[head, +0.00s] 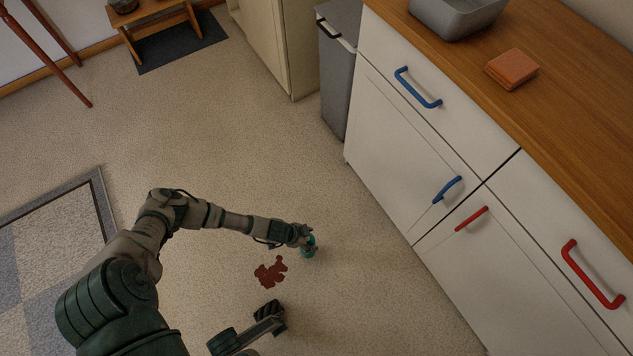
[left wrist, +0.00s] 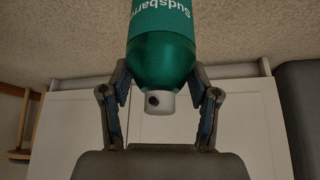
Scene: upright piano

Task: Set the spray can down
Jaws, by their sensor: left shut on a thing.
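The spray can is green with a grey-white cap; it shows large in the left wrist view (left wrist: 160,60), with its lettering upside down in that picture. In the head view only a small teal part of the can (head: 309,250) shows, beside the fingers. My left gripper (head: 303,240) is shut on the can, low over the speckled floor. In the left wrist view the two fingers of the gripper (left wrist: 160,100) stand on either side of the can near its cap. Whether the can touches the floor I cannot tell.
A dark red stain (head: 270,271) lies on the floor near the can. White cabinets (head: 400,150) with blue and red handles stand to the right under a wooden counter (head: 560,120). A grey bin (head: 337,80) stands beside them. A rug (head: 60,250) lies at left. Floor behind the gripper is clear.

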